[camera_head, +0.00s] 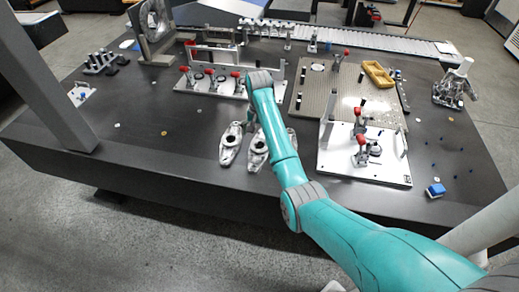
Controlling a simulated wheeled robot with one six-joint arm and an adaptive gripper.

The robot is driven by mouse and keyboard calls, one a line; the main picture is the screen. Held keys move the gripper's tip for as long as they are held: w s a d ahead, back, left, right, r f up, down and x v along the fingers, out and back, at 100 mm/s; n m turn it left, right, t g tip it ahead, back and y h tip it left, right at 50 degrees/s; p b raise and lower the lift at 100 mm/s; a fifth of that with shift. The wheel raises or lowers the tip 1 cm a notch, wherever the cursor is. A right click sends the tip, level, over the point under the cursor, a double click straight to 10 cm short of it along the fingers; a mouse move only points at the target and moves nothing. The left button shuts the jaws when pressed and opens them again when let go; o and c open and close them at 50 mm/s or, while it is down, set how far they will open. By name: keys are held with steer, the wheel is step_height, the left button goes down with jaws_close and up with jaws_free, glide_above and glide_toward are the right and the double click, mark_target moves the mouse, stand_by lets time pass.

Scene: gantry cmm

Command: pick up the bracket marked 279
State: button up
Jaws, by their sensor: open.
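Grey metal brackets with dark round bores lie on the dark table in the head view. One bracket (231,144) lies left of my arm in full view. Another bracket (257,152) lies just right of it, partly covered by my teal arm. Light metal showing on the arm's right side may belong to a further bracket. No number can be read, so I cannot tell which is marked 279. My gripper (251,120) is mostly hidden by my wrist and forearm, above the far end of the brackets. It is open, and I see nothing held in it.
A fixture with red-handled clamps (212,82) stands behind the brackets. A white clamp plate (365,155) and a perforated plate (340,90) with a yellow part (378,74) are to the right. A blue block (435,190) lies near the right edge. The table's left front is mostly clear.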

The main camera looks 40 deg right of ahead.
mark_target(259, 146)
steer(key=shift+s+f, duration=0.2)
steer(key=shift+f, duration=1.45)
steer(key=shift+s+f, duration=0.15)
steer(key=shift+f, duration=1.5)
steer(key=c, duration=1.7)
